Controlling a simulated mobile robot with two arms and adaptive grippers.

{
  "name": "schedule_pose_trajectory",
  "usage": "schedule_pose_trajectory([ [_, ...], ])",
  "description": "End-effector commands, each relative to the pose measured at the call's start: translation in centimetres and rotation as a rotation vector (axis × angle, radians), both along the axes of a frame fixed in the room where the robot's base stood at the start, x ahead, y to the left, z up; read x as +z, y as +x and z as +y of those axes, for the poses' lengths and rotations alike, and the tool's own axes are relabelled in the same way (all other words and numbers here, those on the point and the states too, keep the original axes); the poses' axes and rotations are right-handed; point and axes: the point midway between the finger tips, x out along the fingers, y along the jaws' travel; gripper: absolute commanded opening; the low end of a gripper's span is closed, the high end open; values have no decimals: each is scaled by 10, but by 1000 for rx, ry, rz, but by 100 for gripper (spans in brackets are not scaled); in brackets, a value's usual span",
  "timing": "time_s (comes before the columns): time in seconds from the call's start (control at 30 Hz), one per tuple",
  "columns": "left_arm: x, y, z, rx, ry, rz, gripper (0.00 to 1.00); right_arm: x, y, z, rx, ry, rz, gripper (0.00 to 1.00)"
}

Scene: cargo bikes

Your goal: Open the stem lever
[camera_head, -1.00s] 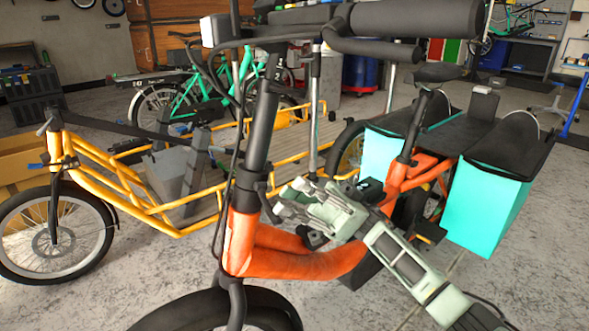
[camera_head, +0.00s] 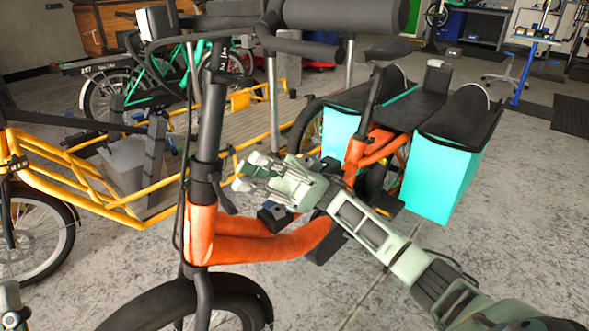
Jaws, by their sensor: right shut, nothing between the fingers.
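The orange bike (camera_head: 200,236) stands in front of me with its tall black stem (camera_head: 207,125) rising to the handlebar. A dark lever-like part (camera_head: 226,200) hangs at the right side of the stem's lower end, just above the orange frame; I take it for the stem lever. My right gripper (camera_head: 249,172) is shut and empty. Its fingertips point left toward the lower stem, close to the lever in the picture; I cannot tell whether they touch. A small piece of my left gripper or arm (camera_head: 10,305) shows at the bottom left edge.
The black handlebar (camera_head: 345,15) crosses the top. Turquoise boxes (camera_head: 443,178) hang at the orange bike's rear. A yellow cargo bike (camera_head: 80,190) stands behind on the left, with a green bike (camera_head: 165,65) beyond.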

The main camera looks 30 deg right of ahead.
Motion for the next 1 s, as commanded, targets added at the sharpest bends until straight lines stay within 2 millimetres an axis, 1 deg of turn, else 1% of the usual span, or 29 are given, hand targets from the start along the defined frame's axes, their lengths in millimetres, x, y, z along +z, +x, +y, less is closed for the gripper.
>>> schedule_pose_trajectory([
  [0.03, -4, 8, -1, 3, 15, 49, 33, 5, 0, 1, 0, 0, 0, 0],
  [0.2, -28, 33, -4, 12, 65, 217, 33, 12, 0, 2, -1, 0, 0, 0],
  [0.23, -32, 35, -5, 14, 70, 233, 33, 8, 2, -2, -4, -1, 4, 0],
  [0.3, -35, 37, -5, 14, 73, 245, 33, -5, 4, -17, -7, -1, 5, 0],
  [0.4, -36, 37, -5, 14, 74, 251, 33, -18, 6, -34, -5, -1, 4, 0],
  [0.6, -33, 35, -5, 12, 69, 228, 33, -38, 9, -61, -4, 1, 1, 0],
  [0.8, -26, 29, -4, 10, 56, 187, 33, -48, 10, -75, -3, 0, 0, 0],
  [1.0, -24, 28, -4, 9, 53, 177, 33, -50, 9, -78, -1, 0, -2, 0],
])
